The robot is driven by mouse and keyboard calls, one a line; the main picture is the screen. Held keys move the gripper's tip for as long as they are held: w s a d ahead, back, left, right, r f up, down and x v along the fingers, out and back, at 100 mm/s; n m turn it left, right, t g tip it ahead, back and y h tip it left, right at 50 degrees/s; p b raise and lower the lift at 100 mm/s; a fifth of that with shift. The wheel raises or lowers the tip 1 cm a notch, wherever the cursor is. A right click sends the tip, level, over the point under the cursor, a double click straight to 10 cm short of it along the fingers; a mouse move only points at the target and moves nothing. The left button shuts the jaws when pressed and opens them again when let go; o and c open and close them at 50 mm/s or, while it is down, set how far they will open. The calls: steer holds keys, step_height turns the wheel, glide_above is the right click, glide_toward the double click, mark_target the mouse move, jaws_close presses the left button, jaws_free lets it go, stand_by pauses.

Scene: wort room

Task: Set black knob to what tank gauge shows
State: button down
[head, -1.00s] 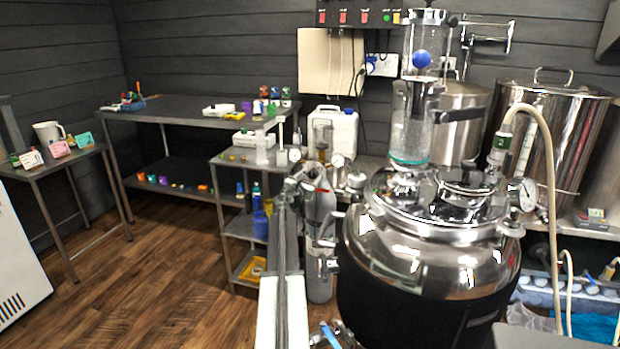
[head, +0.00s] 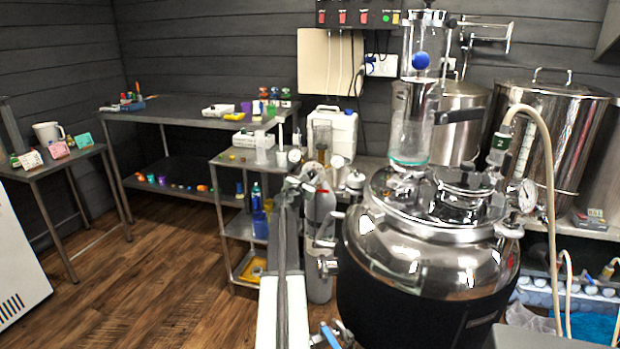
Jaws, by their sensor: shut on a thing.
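The tank gauge (head: 527,195) is a small round white dial at the right side of the steel tank (head: 425,250). Its needle and figures are too small to read. My arm reaches up from the bottom middle, and my gripper (head: 306,183) is at the regulator on top of the grey gas cylinder (head: 320,255), left of the tank. The gripper is shut on the black knob there, which the gripper mostly hides. A small regulator gauge (head: 337,161) shows just right of and above the gripper.
A glass column (head: 410,125) stands on the tank lid, and a pale hose (head: 550,180) arches at its right. A stepped steel bench (head: 225,160) with bottles and a white canister (head: 335,130) lies behind my gripper. The wooden floor (head: 160,275) at left is clear.

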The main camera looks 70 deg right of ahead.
steer(key=m, duration=0.4)
steer(key=shift+s+p, duration=0.1)
steer(key=shift+p, duration=0.2)
steer(key=m, duration=0.4)
steer(key=shift+m+t, duration=0.3)
steer(key=shift+t, duration=0.1)
steer(key=m, duration=0.4)
steer(key=shift+s+f+y+p, duration=0.1)
steer(key=shift+s+y+p, duration=0.05)
steer(key=shift+y+p, duration=0.15)
steer(key=shift+m+t, duration=0.4)
steer(key=shift+m, duration=1.9)
steer(key=c, duration=1)
jaws_free()
steer(key=shift+a, duration=0.1)
